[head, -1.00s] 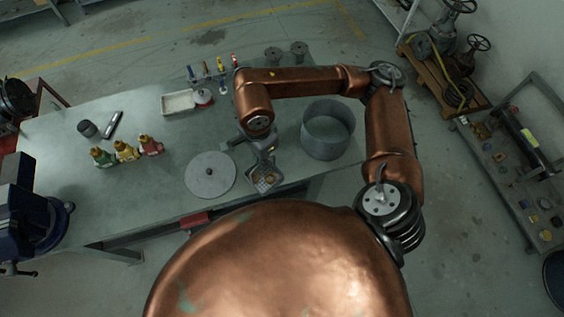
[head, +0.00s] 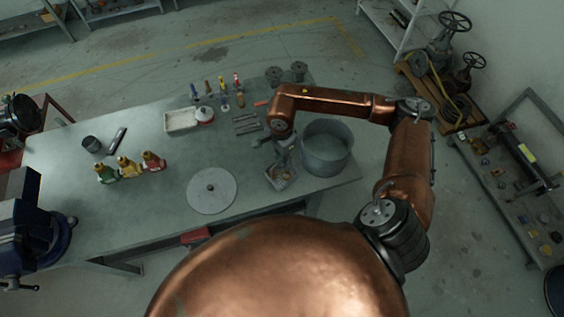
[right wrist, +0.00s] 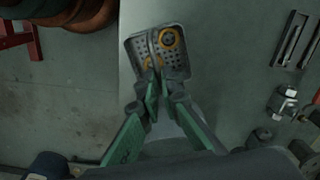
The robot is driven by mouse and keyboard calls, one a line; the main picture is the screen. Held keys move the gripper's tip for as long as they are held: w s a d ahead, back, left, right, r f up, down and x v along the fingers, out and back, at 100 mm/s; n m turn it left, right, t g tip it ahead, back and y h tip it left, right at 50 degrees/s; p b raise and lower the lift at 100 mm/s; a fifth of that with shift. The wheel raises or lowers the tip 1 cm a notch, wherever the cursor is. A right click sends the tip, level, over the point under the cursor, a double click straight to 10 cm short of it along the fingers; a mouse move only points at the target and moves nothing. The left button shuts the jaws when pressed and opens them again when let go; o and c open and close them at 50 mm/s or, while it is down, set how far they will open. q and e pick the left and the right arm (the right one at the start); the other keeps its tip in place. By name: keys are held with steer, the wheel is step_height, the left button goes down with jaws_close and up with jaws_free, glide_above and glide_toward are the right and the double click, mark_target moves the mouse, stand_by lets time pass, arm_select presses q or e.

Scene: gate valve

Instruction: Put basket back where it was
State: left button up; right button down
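The basket (head: 281,178) is a small grey perforated tray with ring-shaped parts inside. It is near the front edge of the workbench, between the round lid (head: 211,189) and the large open metal pot (head: 326,147). My right gripper (head: 281,160) is at the basket, pointing down. In the right wrist view, the gripper's green fingers (right wrist: 157,84) come together at the near side of the basket (right wrist: 174,62), around its middle bar or handle. Two yellow-ringed parts show in it. I cannot tell whether the basket touches the bench. My left gripper is not in view.
A white tray (head: 181,121), screwdrivers, and several small tools stand at the back of the bench. Three bottles (head: 128,166) and a blue vise (head: 36,222) are at the left. A cart (head: 520,190) stands at the right. Bench left of the lid is clear.

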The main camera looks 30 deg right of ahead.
steer(key=shift+w+d+f, duration=0.1)
steer(key=shift+d+f, duration=0.15)
steer(key=shift+f, duration=0.1)
step_height(320, 180, down, 3)
steer(key=shift+p, duration=0.55)
steer(key=shift+f, duration=0.1)
steer(key=shift+f, duration=0.15)
steer(key=c, duration=2.2)
jaws_free()
steer(key=shift+o, duration=0.2)
